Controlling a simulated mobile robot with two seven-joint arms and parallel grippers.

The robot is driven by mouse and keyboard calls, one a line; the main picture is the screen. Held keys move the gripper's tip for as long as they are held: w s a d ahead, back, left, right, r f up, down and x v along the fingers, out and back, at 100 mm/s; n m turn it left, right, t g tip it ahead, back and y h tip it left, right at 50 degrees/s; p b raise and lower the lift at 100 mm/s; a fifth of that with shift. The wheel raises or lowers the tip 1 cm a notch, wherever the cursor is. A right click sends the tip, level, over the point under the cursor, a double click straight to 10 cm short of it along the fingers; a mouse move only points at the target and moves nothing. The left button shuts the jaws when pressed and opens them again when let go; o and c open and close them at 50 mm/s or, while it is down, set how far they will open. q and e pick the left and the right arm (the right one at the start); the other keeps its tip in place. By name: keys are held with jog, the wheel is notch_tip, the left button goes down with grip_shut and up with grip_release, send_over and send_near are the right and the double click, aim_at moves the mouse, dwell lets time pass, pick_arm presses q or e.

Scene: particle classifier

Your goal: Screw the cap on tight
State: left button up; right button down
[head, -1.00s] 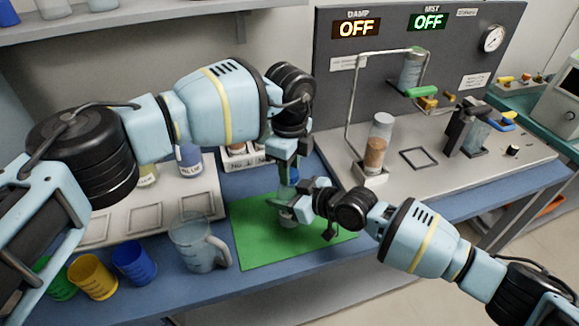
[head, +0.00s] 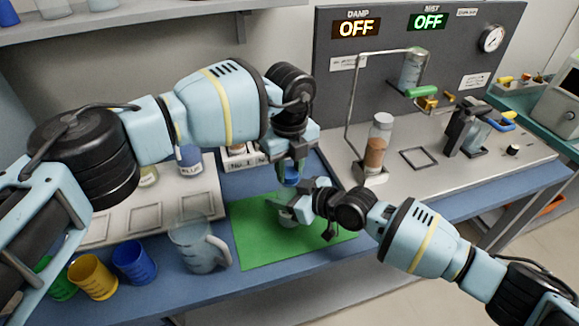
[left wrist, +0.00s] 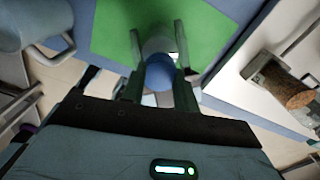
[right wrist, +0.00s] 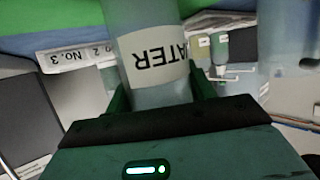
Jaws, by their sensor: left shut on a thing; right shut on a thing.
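The blue cap (head: 291,175) is between the fingers of my left gripper (head: 291,168), which points down from above. In the left wrist view the cap (left wrist: 159,74) lies in line with the bottle (left wrist: 156,42); I cannot tell how tightly it sits. My right gripper (head: 293,207) is shut on the bottle's side, below the cap. In the right wrist view the bottle (right wrist: 152,52) is clear, with a white label whose visible letters read "ATER". In the head view the right gripper hides much of the bottle (head: 287,220), which is over the green mat (head: 262,250).
A clear jug (head: 198,246) stands left of the mat, with blue (head: 134,262), yellow (head: 92,277) and green cups beyond. A white rack (head: 150,220) lies behind them. On the right, an apparatus panel (head: 420,65) has a glass tube of brown grains (head: 377,145) before it.

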pick_arm(q)
jog(key=o, duration=1.1)
jog(key=shift+r, duration=2.25)
jog(key=shift+o, duration=0.2)
notch_tip(320, 180, up, 4)
jog(key=n, duration=0.6)
jog(key=shift+f+n, duration=0.25)
jog(key=shift+n, duration=0.05)
jog(key=shift+f, duration=4)
